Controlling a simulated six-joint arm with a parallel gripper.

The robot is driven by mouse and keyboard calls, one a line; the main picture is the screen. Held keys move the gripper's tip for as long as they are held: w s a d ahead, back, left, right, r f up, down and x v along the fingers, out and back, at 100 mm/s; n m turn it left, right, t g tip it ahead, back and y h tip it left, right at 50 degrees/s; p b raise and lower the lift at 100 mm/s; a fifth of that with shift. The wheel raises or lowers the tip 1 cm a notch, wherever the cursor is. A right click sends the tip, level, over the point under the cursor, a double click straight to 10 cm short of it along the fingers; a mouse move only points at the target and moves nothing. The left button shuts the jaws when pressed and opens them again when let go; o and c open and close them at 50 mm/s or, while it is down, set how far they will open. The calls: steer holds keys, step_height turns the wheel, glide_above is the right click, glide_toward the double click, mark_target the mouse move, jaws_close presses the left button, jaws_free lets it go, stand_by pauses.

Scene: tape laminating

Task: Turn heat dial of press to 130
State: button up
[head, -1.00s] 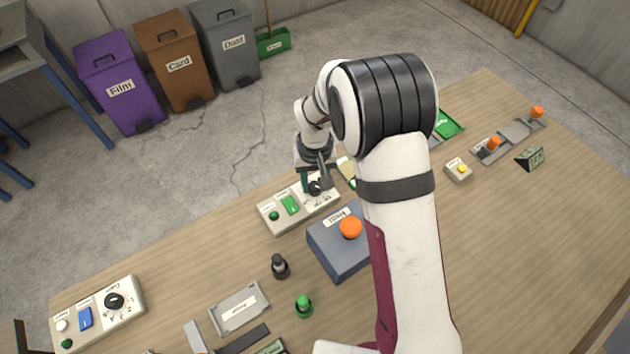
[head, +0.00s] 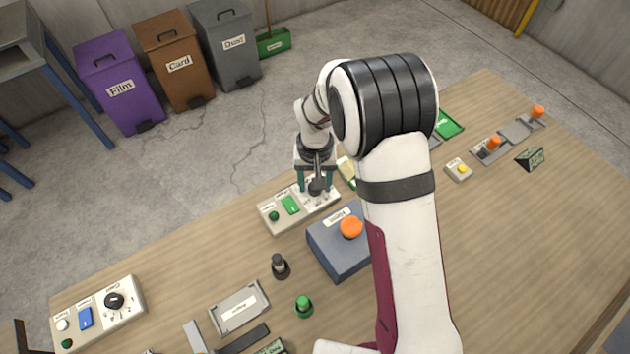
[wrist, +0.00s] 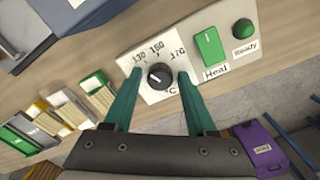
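The heat dial (wrist: 159,76) is a round black knob on a white panel marked "°C", with printed numbers around its far side. The labels look like 130, 150 and 170; they are small, and I cannot surely read where the knob points. My gripper (wrist: 160,74) is open, its two green fingers on either side of the knob with a visible gap to each. The press (head: 336,262) is a blue-grey block with an orange knob.
The green Heat switch (wrist: 209,47) and green Ready lamp (wrist: 242,29) are beside the dial. Stacked cards (wrist: 62,108) lie on its other side. A second control box (head: 98,312) with a black dial stands at the front left. Bins stand on the floor beyond the table.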

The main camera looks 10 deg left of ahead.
steer(key=shift+o, duration=0.5)
steer(key=shift+r, duration=0.4)
step_height(320, 180, up, 15)
steer(key=s+d+r+m+y, duration=0.1)
steer(key=s+d+r+m, duration=0.2)
steer(key=s+d, duration=0.45)
steer(key=s+d+r+m, duration=0.2)
steer(key=s+d+r, duration=0.1)
steer(key=s+d, duration=0.4)
steer(key=s+f+m, duration=0.3)
steer(key=s, duration=0.7)
steer(key=shift+s+d+y, duration=0.15)
steer(key=shift+d+y, duration=0.25)
